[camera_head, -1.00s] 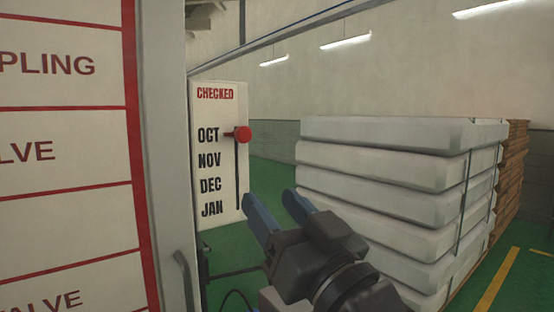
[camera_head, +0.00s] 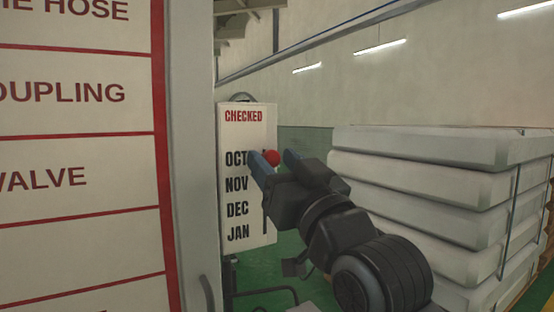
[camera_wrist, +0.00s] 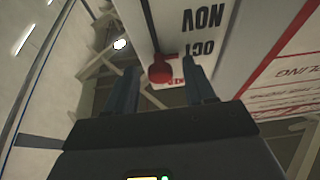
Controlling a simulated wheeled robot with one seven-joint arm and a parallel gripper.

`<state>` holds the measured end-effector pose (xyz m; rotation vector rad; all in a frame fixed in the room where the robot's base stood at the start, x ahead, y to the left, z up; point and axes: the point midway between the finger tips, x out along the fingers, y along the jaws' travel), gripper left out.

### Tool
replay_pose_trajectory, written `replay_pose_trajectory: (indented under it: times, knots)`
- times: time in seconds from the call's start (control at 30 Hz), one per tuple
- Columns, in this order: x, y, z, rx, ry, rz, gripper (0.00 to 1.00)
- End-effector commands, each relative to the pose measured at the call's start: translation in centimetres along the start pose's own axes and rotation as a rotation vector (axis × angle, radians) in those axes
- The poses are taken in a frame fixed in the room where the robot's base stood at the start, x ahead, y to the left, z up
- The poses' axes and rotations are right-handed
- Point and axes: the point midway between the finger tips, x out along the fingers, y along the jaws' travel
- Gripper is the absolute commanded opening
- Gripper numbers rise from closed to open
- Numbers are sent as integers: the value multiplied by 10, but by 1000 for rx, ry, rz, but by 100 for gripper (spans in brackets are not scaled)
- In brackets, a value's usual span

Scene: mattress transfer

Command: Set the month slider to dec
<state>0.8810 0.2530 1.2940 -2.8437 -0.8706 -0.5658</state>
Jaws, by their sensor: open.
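The month board (camera_head: 256,215) is a white upright panel headed CHECKED, with OCT, NOV, DEC and JAN down it and a dark vertical slot at its right. The red slider knob (camera_head: 272,158) is at the OCT level. My gripper (camera_head: 276,158) is open in front of the board, its blue fingers around the knob's height. In the wrist view the picture is upside down; the red knob (camera_wrist: 161,70) shows between the two fingers of my gripper (camera_wrist: 162,88), nearer the left one. I cannot tell whether either finger touches it. The fingers partly cover OCT.
A large white sign board (camera_head: 75,170) with red lines stands close on the left. A stack of white mattresses (camera_head: 430,170) stands on the right. Green floor (camera_head: 258,272) shows between them.

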Motion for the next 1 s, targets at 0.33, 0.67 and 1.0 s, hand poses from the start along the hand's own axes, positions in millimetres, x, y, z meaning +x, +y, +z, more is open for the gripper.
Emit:
replay_pose_trajectory:
  times: [0.33,0.67,1.0]
  knots:
    - [1,0,0,0,0,0,46]
    - [1,0,0,0,0,0,14]
    - [1,0,0,0,0,0,0]
